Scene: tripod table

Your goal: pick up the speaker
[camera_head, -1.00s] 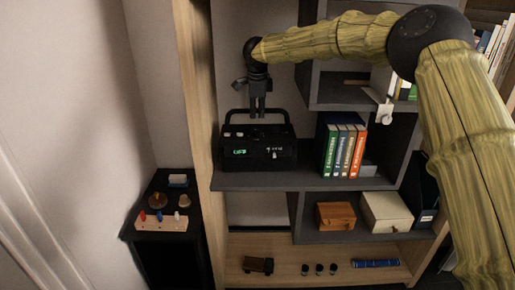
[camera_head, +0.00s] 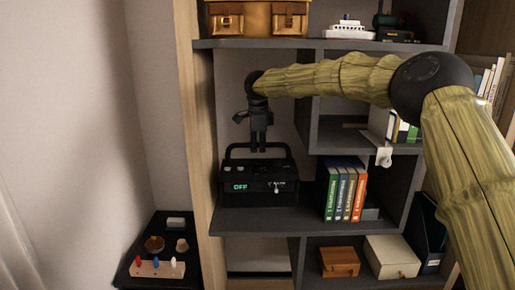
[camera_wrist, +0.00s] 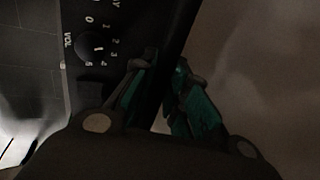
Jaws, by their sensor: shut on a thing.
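The speaker (camera_head: 258,184) is a black box with a carrying handle on top and a green "OFF" display on its front. It stands upright on a dark shelf, left of a row of books. My gripper (camera_head: 259,149) points down from above and its fingertips are at the handle. In the wrist view the speaker's panel with a volume knob (camera_wrist: 92,45) shows at upper left. There, my gripper (camera_wrist: 162,75) is shut on the dark handle bar (camera_wrist: 172,60) between its teal-lined fingers.
Several coloured books (camera_head: 343,193) stand right of the speaker on the same shelf (camera_head: 265,220). A shelf unit (camera_head: 330,135) with a vertical side panel rises close to the right. A light wooden upright (camera_head: 191,120) bounds the left. Brown and cream boxes sit below.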

